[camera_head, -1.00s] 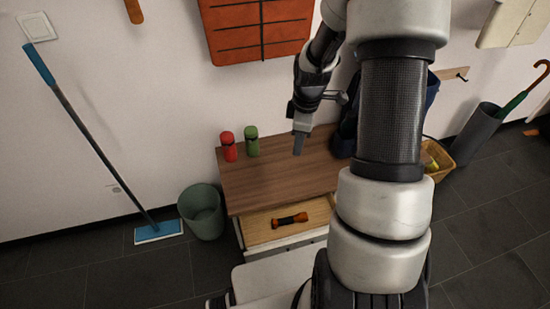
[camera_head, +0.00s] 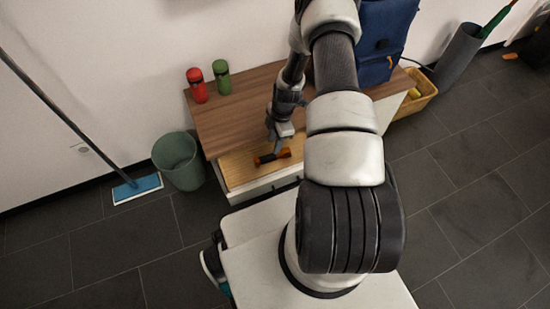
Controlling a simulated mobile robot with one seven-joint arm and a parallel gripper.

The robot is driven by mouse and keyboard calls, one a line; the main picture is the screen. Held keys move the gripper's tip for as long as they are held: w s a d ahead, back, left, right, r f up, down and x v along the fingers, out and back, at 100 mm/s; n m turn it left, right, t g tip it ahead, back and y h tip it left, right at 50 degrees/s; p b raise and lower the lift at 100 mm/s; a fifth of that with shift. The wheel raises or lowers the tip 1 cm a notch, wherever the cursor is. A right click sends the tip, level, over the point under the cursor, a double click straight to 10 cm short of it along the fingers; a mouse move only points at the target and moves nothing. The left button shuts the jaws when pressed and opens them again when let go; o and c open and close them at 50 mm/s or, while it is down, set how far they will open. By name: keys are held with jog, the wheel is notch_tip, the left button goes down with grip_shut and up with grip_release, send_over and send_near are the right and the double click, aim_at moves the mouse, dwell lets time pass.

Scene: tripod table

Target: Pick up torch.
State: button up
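The torch (camera_head: 265,159), black with orange parts, lies in the open drawer (camera_head: 237,172) at the front of a brown wooden cabinet. My gripper (camera_head: 278,149) points down into the drawer, right over the torch, and its fingers overlap the torch in the picture. The fingers hide part of the torch's middle and far side. I cannot tell whether they touch it, or whether they are open or shut.
A red bottle (camera_head: 197,86) and a green bottle (camera_head: 222,77) stand on the cabinet top (camera_head: 215,118). A blue backpack (camera_head: 385,35) is at its back right. A green bin (camera_head: 177,160) stands left of the cabinet, a yellow basket (camera_head: 420,97) to the right.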

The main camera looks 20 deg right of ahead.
aim_at(273, 157)
jog(key=f, duration=0.2)
jog(key=f+b, duration=0.1)
jog(key=f, duration=0.2)
jog(key=f+b, duration=0.1)
jog(key=f, duration=0.1)
jog(key=shift+a+f, duration=0.35)
jog(key=shift+f, duration=0.05)
grip_shut()
